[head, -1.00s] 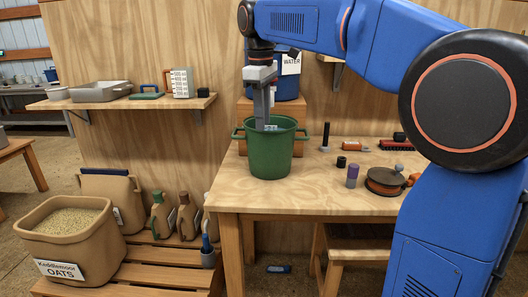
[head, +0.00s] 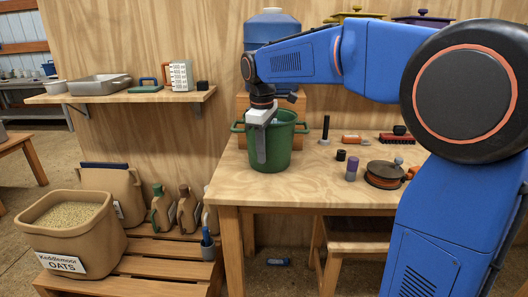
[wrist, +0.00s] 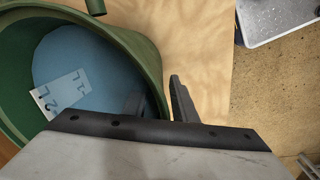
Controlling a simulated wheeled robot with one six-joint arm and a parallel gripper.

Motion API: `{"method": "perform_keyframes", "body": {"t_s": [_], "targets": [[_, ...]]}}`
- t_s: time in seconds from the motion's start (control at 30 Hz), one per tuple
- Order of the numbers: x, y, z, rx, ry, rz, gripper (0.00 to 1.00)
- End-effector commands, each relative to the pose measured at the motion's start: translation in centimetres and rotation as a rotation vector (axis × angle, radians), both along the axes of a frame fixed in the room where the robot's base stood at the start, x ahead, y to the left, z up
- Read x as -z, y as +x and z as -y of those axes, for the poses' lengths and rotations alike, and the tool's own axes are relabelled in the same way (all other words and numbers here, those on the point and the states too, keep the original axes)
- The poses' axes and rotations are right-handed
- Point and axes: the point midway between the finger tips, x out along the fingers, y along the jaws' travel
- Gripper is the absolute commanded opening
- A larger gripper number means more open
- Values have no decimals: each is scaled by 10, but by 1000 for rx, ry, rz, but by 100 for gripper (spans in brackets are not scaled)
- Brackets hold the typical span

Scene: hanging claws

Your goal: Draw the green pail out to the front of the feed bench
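The green pail (head: 284,148) stands upright on the left part of the wooden feed bench (head: 315,187), back from its front edge. It has two side handles. My gripper (head: 262,155) points down at the pail's near-left rim, with one finger in front of the outer wall. In the wrist view my gripper (wrist: 158,102) straddles the wall of the pail (wrist: 150,62): one finger is inside, the other outside. A gap shows beside the outer finger, so it looks open. The pail's inside looks blue, with a white marked label (wrist: 60,95).
A blue container (head: 271,27) stands behind the pail on a wooden block. A dark purple cylinder (head: 351,168), an orange reel (head: 384,174) and small tools lie to the right. The bench front ahead of the pail is clear. A stool (head: 355,235) stands below.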

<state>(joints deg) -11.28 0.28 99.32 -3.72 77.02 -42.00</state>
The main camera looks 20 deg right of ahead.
Motion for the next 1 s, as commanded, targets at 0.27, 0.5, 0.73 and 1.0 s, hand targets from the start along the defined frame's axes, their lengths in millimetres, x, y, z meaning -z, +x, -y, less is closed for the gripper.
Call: {"method": "perform_keyframes", "body": {"t_s": [0.27, 0.5, 0.73, 1.0], "targets": [[2, 0, 0, 0, -1, -1, 25], [2, 0, 0, 0, -1, -1, 0], [2, 0, 0, 0, -1, -1, 0], [2, 0, 0, 0, -1, -1, 0]]}}
